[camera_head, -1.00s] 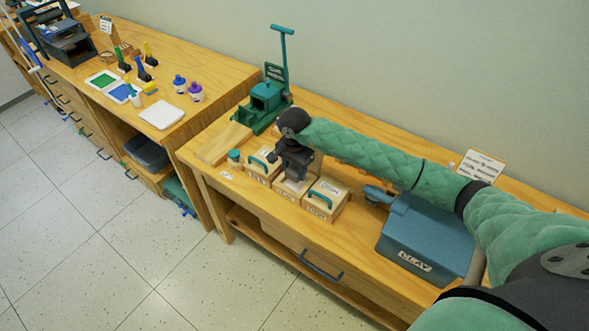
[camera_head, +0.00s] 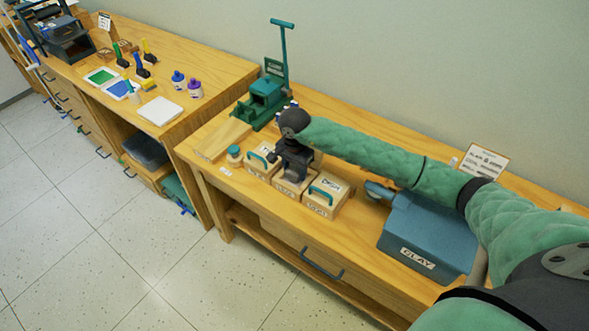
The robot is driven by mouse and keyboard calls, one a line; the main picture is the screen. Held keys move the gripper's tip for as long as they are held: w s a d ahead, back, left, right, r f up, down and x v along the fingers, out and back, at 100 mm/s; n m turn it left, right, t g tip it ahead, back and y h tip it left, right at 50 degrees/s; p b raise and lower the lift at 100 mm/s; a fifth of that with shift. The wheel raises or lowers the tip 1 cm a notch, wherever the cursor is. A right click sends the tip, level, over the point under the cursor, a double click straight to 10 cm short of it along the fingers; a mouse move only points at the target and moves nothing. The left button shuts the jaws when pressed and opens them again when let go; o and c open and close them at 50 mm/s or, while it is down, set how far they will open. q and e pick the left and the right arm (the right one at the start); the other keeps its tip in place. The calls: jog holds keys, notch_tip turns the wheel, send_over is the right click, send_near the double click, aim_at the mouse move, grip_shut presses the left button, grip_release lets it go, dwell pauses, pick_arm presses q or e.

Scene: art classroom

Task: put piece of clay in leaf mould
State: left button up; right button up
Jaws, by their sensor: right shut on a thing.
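Three wooden mould boxes stand in a row on the right bench. The left box (camera_head: 257,170) and the right box (camera_head: 322,205) have teal handles on top. The right box's top label seems to read "DISH". The middle box (camera_head: 287,190) has a front label too small to read surely, so I cannot tell which is the leaf mould. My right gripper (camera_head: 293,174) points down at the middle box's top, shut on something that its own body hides. No piece of clay shows clearly. My left gripper is out of view.
A blue bin marked CLAY (camera_head: 425,240) stands right of the boxes, under my right arm. A small teal-lidded jar (camera_head: 234,156), a wooden board (camera_head: 223,140) and a green press (camera_head: 263,100) stand left and behind. Bench space between right box and bin is clear.

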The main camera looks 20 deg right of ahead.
jog(key=o, duration=1.1)
jog(key=shift+o, duration=0.2)
jog(key=shift+r+p, duration=0.65)
jog(key=shift+r, duration=3.35)
